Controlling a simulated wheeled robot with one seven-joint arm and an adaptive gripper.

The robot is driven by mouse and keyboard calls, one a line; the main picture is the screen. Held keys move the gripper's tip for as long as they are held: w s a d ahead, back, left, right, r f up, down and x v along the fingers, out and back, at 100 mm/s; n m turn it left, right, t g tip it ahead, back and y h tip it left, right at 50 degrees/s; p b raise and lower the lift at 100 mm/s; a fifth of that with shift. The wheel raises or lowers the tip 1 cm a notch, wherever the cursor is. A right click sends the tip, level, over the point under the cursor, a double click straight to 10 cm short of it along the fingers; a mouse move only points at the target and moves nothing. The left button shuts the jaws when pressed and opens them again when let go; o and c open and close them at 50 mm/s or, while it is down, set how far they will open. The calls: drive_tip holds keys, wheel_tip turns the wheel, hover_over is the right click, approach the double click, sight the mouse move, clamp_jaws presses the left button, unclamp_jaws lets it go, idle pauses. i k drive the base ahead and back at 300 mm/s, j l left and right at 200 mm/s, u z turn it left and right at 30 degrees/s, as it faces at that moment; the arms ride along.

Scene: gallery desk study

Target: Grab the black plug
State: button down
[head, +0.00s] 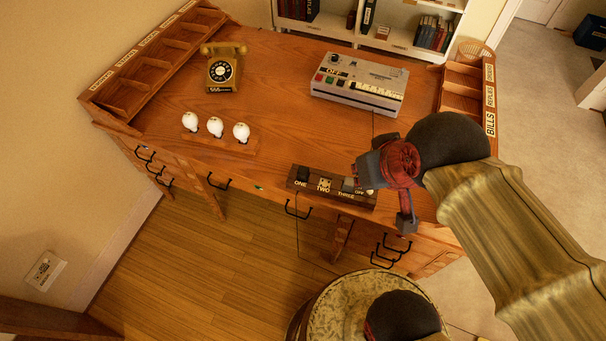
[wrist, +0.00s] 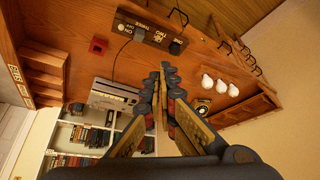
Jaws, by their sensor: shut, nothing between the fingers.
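A dark outlet strip (head: 325,190) marked ONE, TWO, THREE lies along the desk's front edge; it also shows at the top of the wrist view (wrist: 158,36). A black plug (head: 302,172) sits at ONE, and it shows in the wrist view (wrist: 178,47). A cord hangs over the desk edge nearby. Another dark plug (head: 347,185) is at THREE, partly beside my gripper. My gripper (wrist: 160,75) is shut and empty, apart from the plugs. In the head view my gripper (head: 364,180) overlaps the strip's right end.
Three white bulbs (head: 215,127) stand on a wooden base left of the strip. A yellow telephone (head: 223,69) and a grey recorder (head: 360,83) stand further back. A small red block (wrist: 99,45) shows in the wrist view. Wooden pigeonholes line both sides; the desk's middle is clear.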

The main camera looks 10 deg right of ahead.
sight(303, 172)
drive_tip(key=j+z, duration=0.1)
drive_tip(key=z, duration=0.5)
drive_tip(key=j+z, duration=0.25)
drive_tip(key=j, duration=0.15)
drive_tip(key=k+j+z, duration=0.25)
drive_tip(key=j+z, duration=0.3)
drive_tip(key=j, duration=0.15)
drive_tip(key=k+j+z, duration=0.25)
drive_tip(key=k+j, duration=0.2)
drive_tip(key=j, duration=0.2)
drive_tip(key=k+j, duration=0.15)
drive_tip(key=j, duration=0.25)
drive_tip(key=k+j+z, duration=0.1)
drive_tip(key=j, duration=0.3)
drive_tip(key=k, duration=0.1)
